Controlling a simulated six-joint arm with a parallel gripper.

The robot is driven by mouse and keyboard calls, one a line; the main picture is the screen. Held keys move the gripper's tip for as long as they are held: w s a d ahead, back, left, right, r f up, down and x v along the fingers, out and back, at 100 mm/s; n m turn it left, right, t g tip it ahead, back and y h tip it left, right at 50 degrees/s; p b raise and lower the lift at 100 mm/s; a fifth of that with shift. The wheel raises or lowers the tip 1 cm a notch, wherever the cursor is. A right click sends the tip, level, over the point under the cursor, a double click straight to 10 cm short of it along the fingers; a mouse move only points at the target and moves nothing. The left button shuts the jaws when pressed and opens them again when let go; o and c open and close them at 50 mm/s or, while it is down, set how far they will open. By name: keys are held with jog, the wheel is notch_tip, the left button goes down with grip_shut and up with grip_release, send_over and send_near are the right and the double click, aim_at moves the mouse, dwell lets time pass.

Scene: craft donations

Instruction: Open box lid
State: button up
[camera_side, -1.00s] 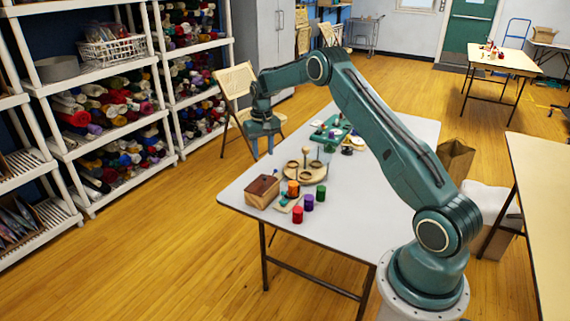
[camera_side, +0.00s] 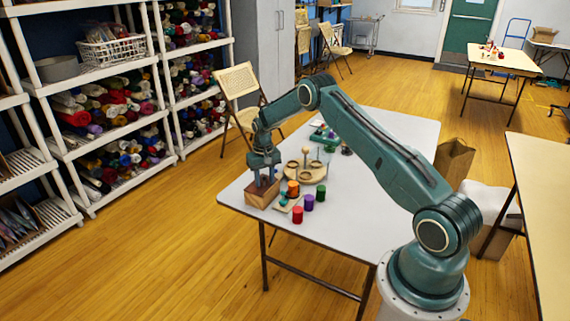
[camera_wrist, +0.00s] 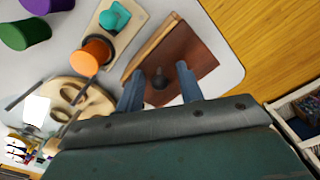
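The wooden box (camera_side: 259,198) sits at the near left corner of the white table. Its dark reddish-brown lid (camera_wrist: 192,52) lies on it and looks closed. A small dark knob (camera_wrist: 158,80) stands on the lid. My gripper (camera_side: 265,180) is right above the box, pointing down, and hides much of the lid in the side view. In the wrist view my gripper (camera_wrist: 160,72) is open, with one blue-grey finger on each side of the knob and a visible gap to it.
Beside the box, a small board (camera_wrist: 118,25) carries an orange cylinder (camera_wrist: 92,56) and a teal piece. Red (camera_side: 298,214), purple (camera_side: 309,202) and green (camera_side: 321,193) cylinders stand close by. A round wooden stand (camera_side: 303,170) with rings and a post is behind.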

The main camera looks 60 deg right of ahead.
jog(key=shift+c, duration=0.3)
grip_shut()
jog(key=shift+w, duration=0.15)
jog(key=shift+w+d, duration=0.2)
jog(key=shift+w, duration=3.35)
jog(key=shift+o, duration=0.3)
grip_release()
jog(key=shift+a, duration=0.1)
jog(key=shift+r, duration=0.1)
